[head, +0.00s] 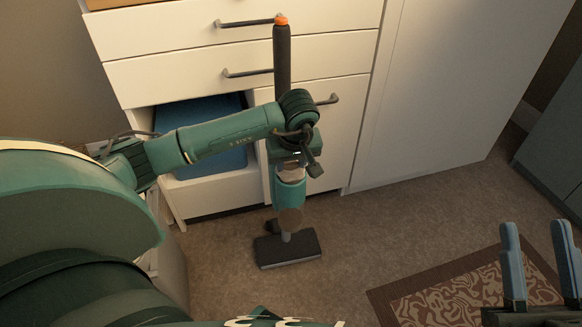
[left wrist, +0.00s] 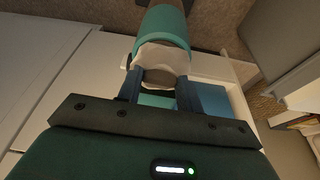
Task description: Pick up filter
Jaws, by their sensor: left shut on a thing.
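A stick vacuum with a dark handle, a teal body (head: 290,190) and a dark floor head (head: 287,249) stands upright in front of the cabinet. The pale filter (head: 290,171) is at the upper end of the teal body. In the left wrist view the filter (left wrist: 162,57) is whitish with an uneven edge and sits against the teal cylinder (left wrist: 166,25). My left gripper (left wrist: 158,78) is shut on it, one finger on each side. My arm hides part of the vacuum in the head view. My right gripper (head: 538,245) is open and empty at the lower right.
A white cabinet (head: 330,55) with metal handles stands right behind the vacuum. A lower drawer (head: 222,196) is pulled out, with a blue thing (head: 205,112) in it. A patterned rug (head: 440,300) lies at lower right. Carpet (head: 400,225) between is clear.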

